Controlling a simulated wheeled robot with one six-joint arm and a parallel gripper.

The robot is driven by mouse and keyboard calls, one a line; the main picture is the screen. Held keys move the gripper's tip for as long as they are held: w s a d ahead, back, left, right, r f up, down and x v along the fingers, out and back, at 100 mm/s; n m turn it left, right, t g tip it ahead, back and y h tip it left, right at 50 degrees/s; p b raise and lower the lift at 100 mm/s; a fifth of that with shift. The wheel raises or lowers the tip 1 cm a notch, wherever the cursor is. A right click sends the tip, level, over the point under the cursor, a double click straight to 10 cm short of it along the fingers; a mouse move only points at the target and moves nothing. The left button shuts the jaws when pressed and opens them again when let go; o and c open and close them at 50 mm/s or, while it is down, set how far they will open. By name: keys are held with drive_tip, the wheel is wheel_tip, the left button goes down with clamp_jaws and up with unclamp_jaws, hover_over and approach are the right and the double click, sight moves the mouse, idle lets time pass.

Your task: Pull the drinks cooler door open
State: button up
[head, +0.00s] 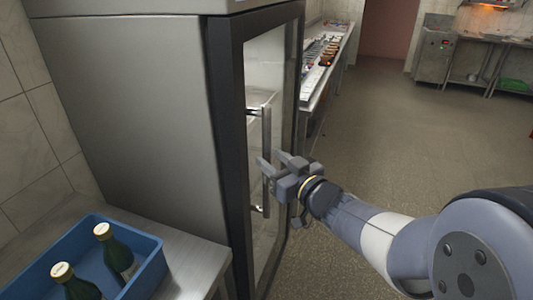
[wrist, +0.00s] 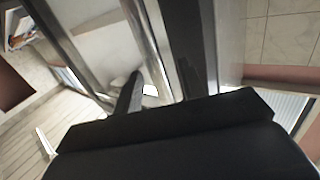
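The drinks cooler (head: 135,100) is a tall grey steel cabinet on the left in the head view. Its dark-framed glass door (head: 226,130) looks shut against the cabinet. A vertical silver bar handle (head: 266,130) stands off the door; it also shows as a bright bar in the wrist view (wrist: 146,40). My gripper (head: 272,162) is at the middle of the handle, its fingers apart, one on each side of the bar. I cannot tell whether either finger touches it. In the wrist view my gripper (wrist: 155,85) shows dark fingers beside the bar.
A blue crate (head: 150,270) with green bottles (head: 112,250) stands on a steel table (head: 195,262) at the front left. A long counter with food (head: 325,65) runs behind the cooler. The floor (head: 400,130) to the right is clear.

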sight(270, 155)
drive_tip(key=x, duration=0.3)
drive_tip(key=shift+w+d, duration=0.2)
drive_tip(key=shift+d, duration=0.1)
drive_tip(key=shift+w+a, duration=0.25)
drive_tip(key=shift+a, duration=0.05)
drive_tip(key=shift+r, duration=0.1)
clamp_jaws()
